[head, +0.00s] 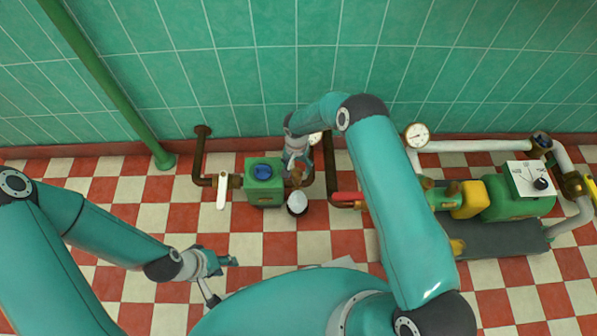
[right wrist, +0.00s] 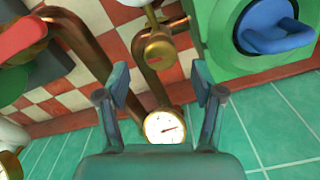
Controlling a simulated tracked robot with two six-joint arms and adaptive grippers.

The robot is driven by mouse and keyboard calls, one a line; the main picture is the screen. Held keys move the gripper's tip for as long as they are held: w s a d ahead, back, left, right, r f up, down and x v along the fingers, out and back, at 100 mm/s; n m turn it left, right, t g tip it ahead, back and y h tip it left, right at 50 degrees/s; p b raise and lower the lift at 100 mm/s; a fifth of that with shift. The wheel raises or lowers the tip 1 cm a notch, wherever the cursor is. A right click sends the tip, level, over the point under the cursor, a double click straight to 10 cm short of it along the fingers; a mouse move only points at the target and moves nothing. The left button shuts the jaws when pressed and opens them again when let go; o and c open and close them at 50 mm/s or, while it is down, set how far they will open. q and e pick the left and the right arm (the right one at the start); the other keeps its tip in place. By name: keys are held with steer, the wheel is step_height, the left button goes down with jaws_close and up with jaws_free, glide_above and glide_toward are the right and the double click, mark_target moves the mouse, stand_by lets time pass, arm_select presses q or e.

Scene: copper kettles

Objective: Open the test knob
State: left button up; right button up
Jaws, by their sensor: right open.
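A brass knob (right wrist: 158,52) with a red mark sits on the copper pipe in the right wrist view, beyond the fingertips and roughly centred between them. I cannot tell for sure that it is the test knob. A blue knob (right wrist: 275,28) sits on a green box at the upper right; it also shows in the head view (head: 263,172). My right gripper (right wrist: 160,84) is open and empty, apart from both knobs. In the head view my right gripper (head: 297,165) hangs beside the green box and partly hides the pipework. My left gripper (head: 228,261) is over the floor, away from the pipes.
A pressure gauge (right wrist: 165,127) lies below the knob in the right wrist view. A white lever (head: 222,191) stands left of the green box (head: 265,193). A red handle (head: 347,197) and a green pump (head: 515,205) are to the right. The tiled wall is close behind.

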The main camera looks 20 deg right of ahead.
mark_target(297, 172)
steer(key=shift+f+b, duration=0.4)
steer(key=shift+f, duration=1.5)
steer(key=c, duration=1.1)
steer(key=shift+f+b, duration=0.15)
steer(key=shift+b, duration=0.3)
steer(key=shift+c, duration=0.2)
steer(key=shift+n, duration=0.4)
steer(key=shift+d, duration=0.1)
